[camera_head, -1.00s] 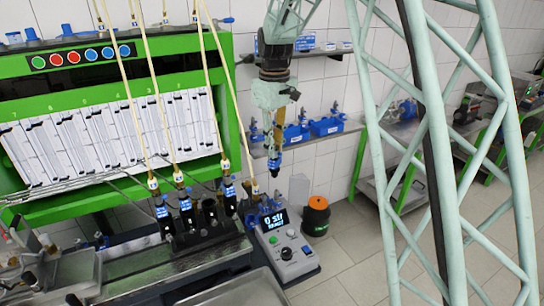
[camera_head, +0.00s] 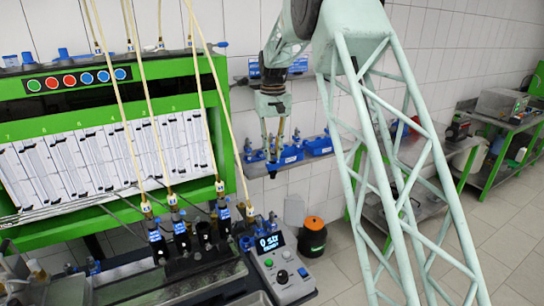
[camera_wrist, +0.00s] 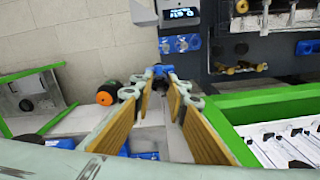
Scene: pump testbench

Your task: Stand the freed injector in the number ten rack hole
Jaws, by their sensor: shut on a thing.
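My gripper (camera_head: 274,140) is shut at the wall shelf, its yellow-padded fingers pointing down beside the blue racks. In the wrist view the fingers (camera_wrist: 161,98) converge on the injector, and a blue part of it (camera_wrist: 181,71) appears at the fingertips. Most of the injector is hidden; I cannot tell whether it touches a rack. A blue rack (camera_head: 291,157) with a white label sits on the shelf just right of the fingers. I cannot read a number ten hole.
A second blue rack (camera_head: 319,147) stands farther right on the shelf (camera_head: 258,170). The green test bench (camera_head: 110,118) with hoses and several mounted injectors is at left. A display unit (camera_head: 284,268) and an orange-topped bin (camera_head: 313,236) are below.

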